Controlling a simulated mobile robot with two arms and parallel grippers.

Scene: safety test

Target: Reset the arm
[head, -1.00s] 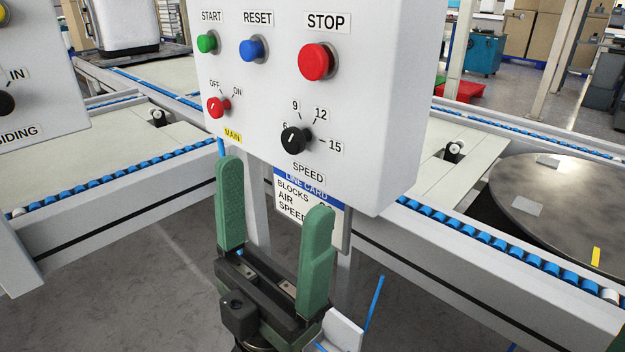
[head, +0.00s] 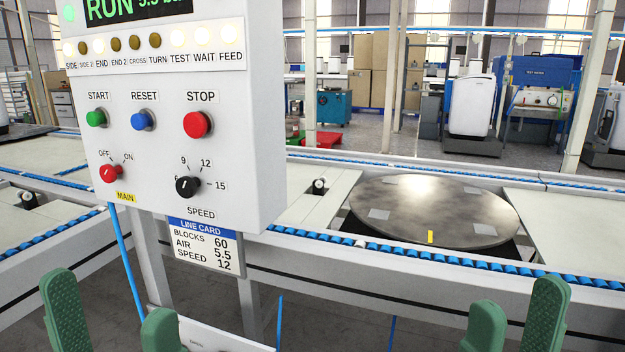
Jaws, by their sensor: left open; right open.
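The control panel (head: 245,140) is a white box at the left of the head view. It carries a green START button (head: 96,118), a blue RESET button (head: 143,121), a red STOP button (head: 198,124), a red MAIN knob (head: 111,173) and a black SPEED knob (head: 188,187). Its display (head: 125,10), cut off at the top, reads RUN. My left gripper (head: 112,305) is open and empty below the panel, at the bottom left. My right gripper (head: 518,308) is open and empty at the bottom right. Both are apart from the panel; their lower parts are out of frame.
A line card (head: 206,246) hangs under the panel, listing blocks 60, air 5.5, speed 12. A conveyor frame (head: 400,287) with blue rollers crosses behind the grippers. A round metal turntable (head: 430,200) lies beyond it. Machines (head: 470,105) and boxes stand at the back.

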